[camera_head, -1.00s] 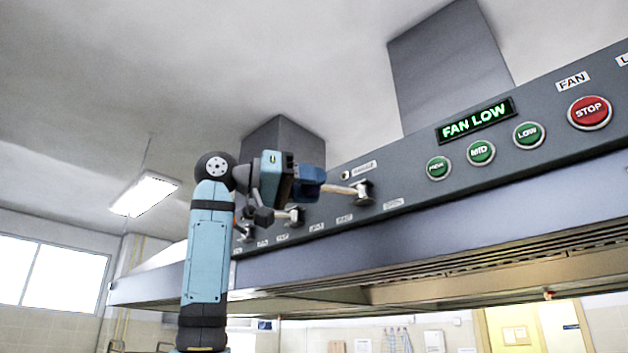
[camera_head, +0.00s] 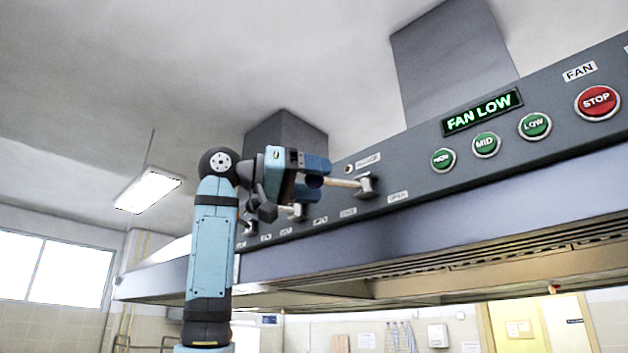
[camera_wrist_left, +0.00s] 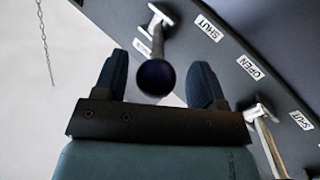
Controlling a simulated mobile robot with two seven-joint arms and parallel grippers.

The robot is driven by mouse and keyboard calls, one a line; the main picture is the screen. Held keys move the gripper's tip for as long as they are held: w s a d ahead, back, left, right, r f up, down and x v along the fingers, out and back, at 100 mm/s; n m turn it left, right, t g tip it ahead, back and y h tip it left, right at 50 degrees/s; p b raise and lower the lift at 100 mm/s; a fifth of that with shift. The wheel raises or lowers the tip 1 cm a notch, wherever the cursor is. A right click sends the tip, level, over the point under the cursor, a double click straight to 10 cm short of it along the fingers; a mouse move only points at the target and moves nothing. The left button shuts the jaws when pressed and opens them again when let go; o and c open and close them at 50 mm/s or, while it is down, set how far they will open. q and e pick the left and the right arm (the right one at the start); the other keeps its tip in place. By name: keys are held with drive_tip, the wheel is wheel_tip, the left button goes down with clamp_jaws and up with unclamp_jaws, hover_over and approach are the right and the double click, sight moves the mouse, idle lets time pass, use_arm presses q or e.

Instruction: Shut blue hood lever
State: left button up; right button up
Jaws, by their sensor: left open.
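The hood lever has a pale shaft and a dark blue ball knob (camera_head: 314,181). Its shaft runs left from a metal mount on the sloping hood panel. My left gripper (camera_head: 316,180) is open at the knob end, one blue finger above and one below. In the left wrist view, the knob (camera_wrist_left: 156,78) sits between my two open fingers (camera_wrist_left: 158,82), with gaps visible on both sides. The lever's mount is at the top of that view, with a SHUT label to its right. My right gripper is not in view.
A second lever (camera_wrist_left: 265,140) is close by on the right in the wrist view, near OPEN and SHUT labels. Round fan buttons and a green FAN LOW display (camera_head: 482,112) are further right on the panel. Open air lies left of my arm.

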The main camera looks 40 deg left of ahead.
use_arm(q)
drive_tip(key=b+v, duration=0.3)
drive_tip(key=v, duration=1)
drive_tip(key=shift+s+a, duration=0.25)
drive_tip(key=shift+a, duration=0.05)
drive_tip(key=shift+w+f, duration=0.1)
drive_tip(key=shift+w, duration=0.05)
